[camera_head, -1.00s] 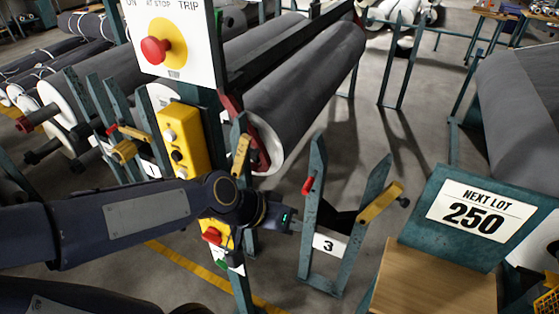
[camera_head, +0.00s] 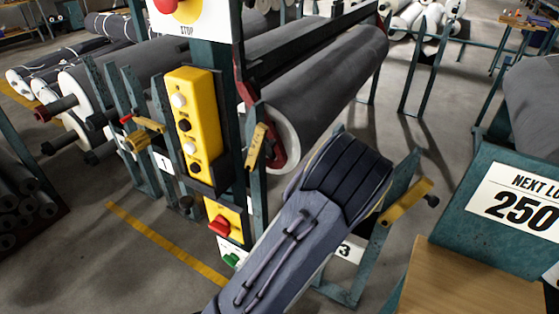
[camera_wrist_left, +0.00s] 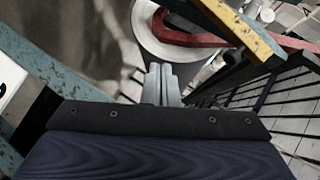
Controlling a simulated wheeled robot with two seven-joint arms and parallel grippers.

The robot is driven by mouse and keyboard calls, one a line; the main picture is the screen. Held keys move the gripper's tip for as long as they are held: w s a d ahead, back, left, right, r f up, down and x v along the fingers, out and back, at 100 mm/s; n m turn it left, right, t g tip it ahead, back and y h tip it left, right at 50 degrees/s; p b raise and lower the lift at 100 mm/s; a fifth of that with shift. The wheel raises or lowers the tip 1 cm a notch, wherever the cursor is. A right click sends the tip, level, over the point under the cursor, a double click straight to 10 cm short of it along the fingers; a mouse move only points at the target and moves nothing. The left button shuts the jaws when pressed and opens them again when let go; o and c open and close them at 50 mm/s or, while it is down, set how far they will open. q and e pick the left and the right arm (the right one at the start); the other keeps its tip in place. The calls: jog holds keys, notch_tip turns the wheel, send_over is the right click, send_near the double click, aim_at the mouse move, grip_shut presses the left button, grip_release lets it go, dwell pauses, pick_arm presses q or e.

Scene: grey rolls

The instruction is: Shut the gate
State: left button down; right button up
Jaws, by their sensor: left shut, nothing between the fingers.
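The stand marked 3 (camera_head: 349,250) has two teal posts and a yellow-ended bar (camera_head: 408,202) at its right post. My left arm covers much of this stand. Another upright yellow piece (camera_head: 257,146) shows by the post left of the large grey roll (camera_head: 320,95). I cannot tell for certain which piece is the gate. My left gripper (camera_wrist_left: 160,85) is shut and empty in the left wrist view, and my arm hides it in the head view. A worn yellow bar (camera_wrist_left: 228,22) and a red hook (camera_wrist_left: 185,38) lie beyond its fingertips, apparently apart from them. My right gripper is not visible.
A control post with a yellow button box (camera_head: 194,125) and a red button (camera_head: 220,224) stands just left of my arm. Dark bars (camera_wrist_left: 265,100) cross the wrist view's right side.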

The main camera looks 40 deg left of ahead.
pick_arm(q)
jog(key=w+a+r+m+t+y+b, duration=0.1)
jog(key=w+a+r+m+t+y, duration=0.3)
jog(key=w+a+r, duration=0.3)
jog(key=shift+w+a+m+y+b, duration=0.3)
jog(key=shift+w+a+m+y, duration=0.4)
jog(key=shift+a, duration=1.15)
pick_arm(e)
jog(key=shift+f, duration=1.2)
pick_arm(q)
jog(key=shift+s+r, duration=0.1)
jog(key=shift+s, duration=0.05)
